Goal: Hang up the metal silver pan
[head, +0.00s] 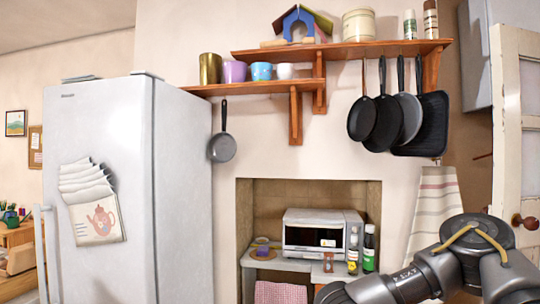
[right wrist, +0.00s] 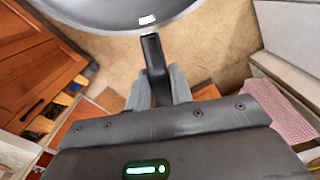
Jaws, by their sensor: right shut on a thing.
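A silver metal pan (right wrist: 100,18) fills the top of the right wrist view, partly cut off by the frame edge. Its dark handle (right wrist: 152,52) points back toward my right gripper (right wrist: 158,88), whose fingers are shut on it. The pan is held in the air above the floor. In the head view my right arm is at the lower right, but its gripper and the held pan are out of that view. My left gripper is not in view. Several pans (head: 387,120) hang under the right end of the wooden shelf (head: 350,50). A small grey pan (head: 222,147) hangs below the left shelf.
A white fridge (head: 120,190) stands at the left. A microwave (head: 322,235) and bottles (head: 361,250) sit in the alcove. A striped towel (head: 435,205) and a door (head: 520,130) are at the right. The wall between the small grey pan and the right-hand pans has bare space.

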